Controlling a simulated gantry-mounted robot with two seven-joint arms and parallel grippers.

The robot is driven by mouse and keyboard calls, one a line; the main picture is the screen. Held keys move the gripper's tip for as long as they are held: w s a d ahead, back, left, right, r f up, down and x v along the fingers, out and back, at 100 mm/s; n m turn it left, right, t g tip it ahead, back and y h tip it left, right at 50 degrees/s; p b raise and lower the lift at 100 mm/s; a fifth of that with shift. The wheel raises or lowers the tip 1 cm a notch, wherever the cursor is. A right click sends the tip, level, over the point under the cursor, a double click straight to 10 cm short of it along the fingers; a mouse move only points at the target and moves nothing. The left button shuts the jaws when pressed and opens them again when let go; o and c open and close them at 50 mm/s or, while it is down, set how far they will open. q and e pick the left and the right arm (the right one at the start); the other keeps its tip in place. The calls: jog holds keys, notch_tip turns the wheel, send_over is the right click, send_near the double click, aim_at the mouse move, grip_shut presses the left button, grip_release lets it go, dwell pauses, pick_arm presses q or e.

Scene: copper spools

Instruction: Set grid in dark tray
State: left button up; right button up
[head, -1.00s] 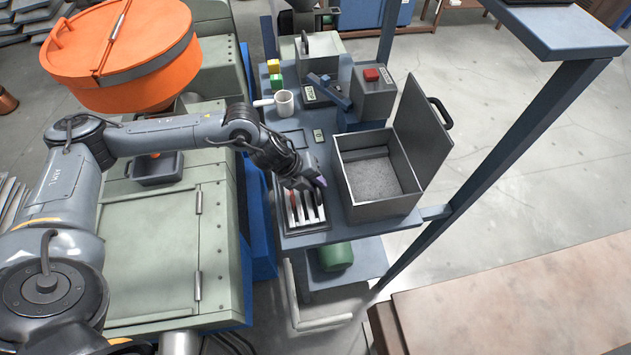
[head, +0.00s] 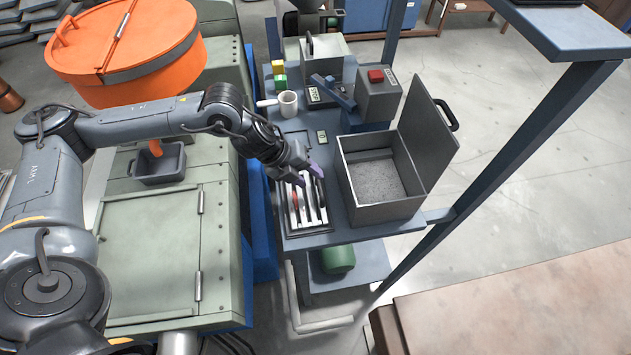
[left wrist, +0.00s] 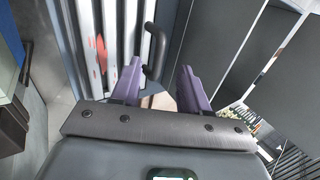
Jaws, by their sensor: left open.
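A slatted rack (head: 305,222) with pale bars and a red mark sits at the front left of the blue table; it may be the grid, but I cannot tell. Its bars also fill the upper left of the left wrist view (left wrist: 88,42). A dark curved handle (left wrist: 157,55) stands beside them, near my fingers. My left gripper (head: 309,174) is open over the rack's far end, its purple fingers apart, with nothing visibly held; it also shows in the left wrist view (left wrist: 160,85). A shallow dark tray (head: 297,138) lies farther back, partly hidden by the arm. My right gripper is out of view.
An open grey box (head: 382,212) with a raised lid stands right of the rack. A white mug (head: 288,104), coloured blocks (head: 279,75) and a box with a red button (head: 377,78) stand behind. A small dark bin (head: 160,165) sits on the green machine.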

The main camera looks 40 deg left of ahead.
pick_arm(q)
jog(key=v, duration=0.6)
jog(key=shift+r+b, duration=0.15)
jog(key=shift+b, duration=0.2)
jog(key=shift+s, duration=0.1)
